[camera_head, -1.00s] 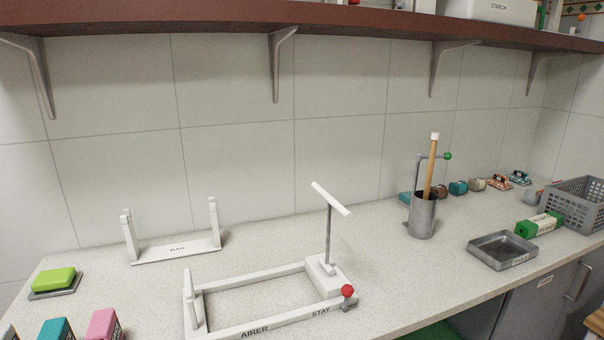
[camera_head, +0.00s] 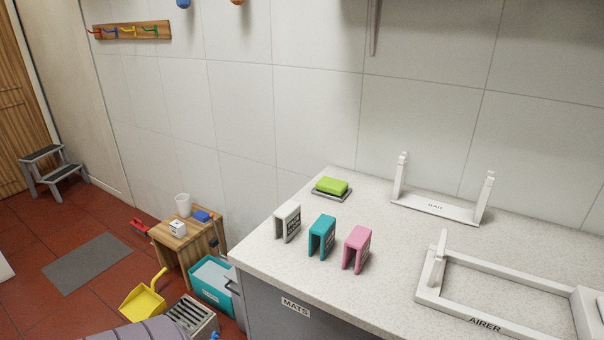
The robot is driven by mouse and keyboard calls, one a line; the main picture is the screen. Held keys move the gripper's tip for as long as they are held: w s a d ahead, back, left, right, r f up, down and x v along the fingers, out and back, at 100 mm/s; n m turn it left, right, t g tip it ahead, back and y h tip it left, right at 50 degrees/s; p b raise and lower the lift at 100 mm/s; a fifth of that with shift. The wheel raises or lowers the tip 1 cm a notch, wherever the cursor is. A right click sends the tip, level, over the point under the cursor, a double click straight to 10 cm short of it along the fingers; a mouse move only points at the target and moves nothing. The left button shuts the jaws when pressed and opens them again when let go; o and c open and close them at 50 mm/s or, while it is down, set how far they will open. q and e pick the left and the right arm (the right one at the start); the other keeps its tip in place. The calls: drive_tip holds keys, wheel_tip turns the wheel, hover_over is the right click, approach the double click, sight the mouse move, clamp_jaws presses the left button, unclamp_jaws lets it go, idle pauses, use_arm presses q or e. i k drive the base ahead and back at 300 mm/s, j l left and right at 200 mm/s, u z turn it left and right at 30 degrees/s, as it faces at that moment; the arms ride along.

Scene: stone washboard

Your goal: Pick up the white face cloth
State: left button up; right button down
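No item is clearly readable as the white face cloth. A small white, folded-looking piece with a dark label (camera_head: 288,222) stands upright near the left end of the stone counter (camera_head: 290,265). It may be the cloth, but I cannot tell for sure. A teal piece (camera_head: 322,237) and a pink piece (camera_head: 357,249) of the same shape stand in a row to its right, apart from it. Neither of my grippers is in view.
A green block on a grey dish (camera_head: 331,187) lies behind the row. White BAR (camera_head: 435,207) and AIRER (camera_head: 480,320) frames stand to the right. A wooden stool (camera_head: 172,250), teal bin (camera_head: 212,280) and yellow dustpan (camera_head: 143,300) are on the floor left of the counter.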

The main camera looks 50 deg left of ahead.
sight(287, 219)
drive_tip(key=u, duration=1.65)
drive_tip(key=k+j, duration=0.05)
